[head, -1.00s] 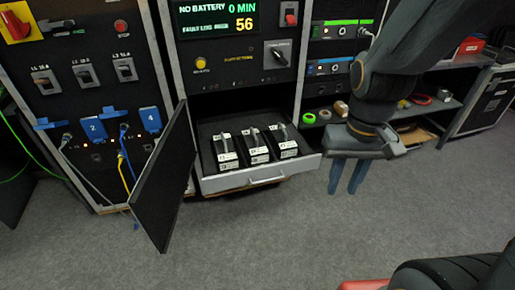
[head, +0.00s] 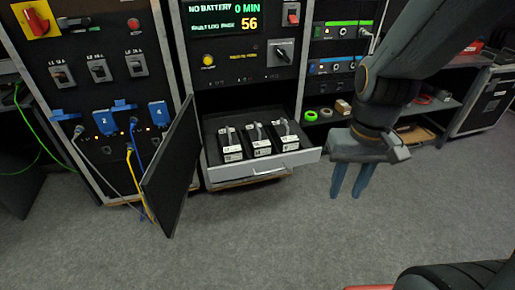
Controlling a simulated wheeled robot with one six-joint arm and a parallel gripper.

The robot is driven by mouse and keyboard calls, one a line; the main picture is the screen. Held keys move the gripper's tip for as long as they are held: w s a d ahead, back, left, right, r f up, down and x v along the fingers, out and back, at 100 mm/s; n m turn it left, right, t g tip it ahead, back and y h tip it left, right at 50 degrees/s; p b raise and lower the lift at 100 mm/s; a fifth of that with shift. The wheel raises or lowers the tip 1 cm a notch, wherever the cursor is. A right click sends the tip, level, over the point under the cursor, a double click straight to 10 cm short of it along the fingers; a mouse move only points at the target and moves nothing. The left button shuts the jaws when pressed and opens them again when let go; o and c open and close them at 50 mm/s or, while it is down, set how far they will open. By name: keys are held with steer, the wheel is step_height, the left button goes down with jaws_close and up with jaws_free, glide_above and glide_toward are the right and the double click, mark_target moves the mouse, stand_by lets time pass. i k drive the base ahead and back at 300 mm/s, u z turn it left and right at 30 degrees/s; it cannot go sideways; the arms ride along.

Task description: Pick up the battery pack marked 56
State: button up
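Three black battery packs with white labels and grey handles stand side by side in an open drawer (head: 285,163): a left pack (head: 229,145), a middle pack (head: 258,141) and a right pack (head: 286,136). The label numbers are too small to read, so I cannot tell which is marked 56. The display (head: 222,18) above reads "NO BATTERY 0 MIN" and "FAULT LOG PAGE 56". My gripper (head: 350,195) hangs to the right of the drawer, pointing down, apart from the packs. Its two blue fingers stand a little apart with nothing between them.
An open black door (head: 170,170) juts out left of the drawer. A shelf at the right holds a green tape roll (head: 310,115) and other small items. Cables (head: 140,180) hang at the left panel. The grey floor (head: 260,235) in front is clear.

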mark_target(259, 143)
steer(key=z, duration=0.45)
steer(key=k, duration=0.1)
steer(key=u, duration=0.6)
steer(key=i, duration=1.05)
steer(key=z, duration=0.65)
